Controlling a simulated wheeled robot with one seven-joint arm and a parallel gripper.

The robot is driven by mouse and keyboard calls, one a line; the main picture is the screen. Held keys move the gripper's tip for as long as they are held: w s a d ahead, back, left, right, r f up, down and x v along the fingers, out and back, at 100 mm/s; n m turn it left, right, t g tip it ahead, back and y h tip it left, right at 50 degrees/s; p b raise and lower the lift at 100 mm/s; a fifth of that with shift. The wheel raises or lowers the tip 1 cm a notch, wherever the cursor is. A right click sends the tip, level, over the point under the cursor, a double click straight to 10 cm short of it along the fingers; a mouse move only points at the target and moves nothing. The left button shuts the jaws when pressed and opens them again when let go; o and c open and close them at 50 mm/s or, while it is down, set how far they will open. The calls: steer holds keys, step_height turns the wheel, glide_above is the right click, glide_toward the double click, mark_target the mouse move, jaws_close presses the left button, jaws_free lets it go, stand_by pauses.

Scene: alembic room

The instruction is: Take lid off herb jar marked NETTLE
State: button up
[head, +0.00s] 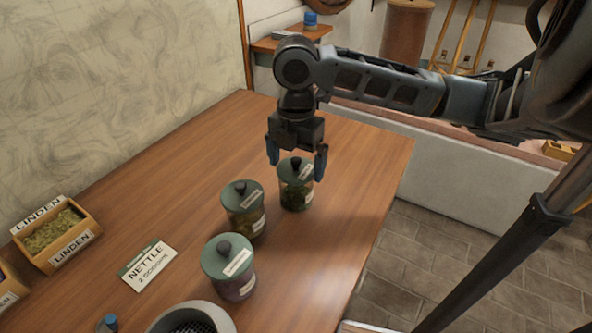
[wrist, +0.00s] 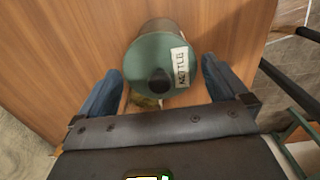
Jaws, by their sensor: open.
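The herb jar (head: 296,194) stands upright on the wooden table, the farthest of three green-lidded jars. Its green lid (head: 289,168) with a dark knob is on. In the wrist view the lid (wrist: 150,60) carries a white label reading NETTLE, and the dark knob (wrist: 159,80) faces the camera. My gripper (head: 297,160) is above this jar, pointing down, with its blue fingers open on either side of the lid. In the wrist view the open fingers (wrist: 162,85) are left and right of the lid, with gaps; contact is not visible.
Two similar lidded jars, a middle one (head: 243,208) and a near one (head: 229,265), stand close by. A NETTLE card (head: 147,265), a LINDEN box (head: 57,234) and a grey mortar-like bowl (head: 192,318) are at left and front. The table's right edge is near; its far left is clear.

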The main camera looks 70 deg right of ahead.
steer(key=shift+c, duration=0.2)
steer(key=c, duration=0.7)
steer(key=shift+c, duration=0.2)
steer(key=shift+r, duration=0.15)
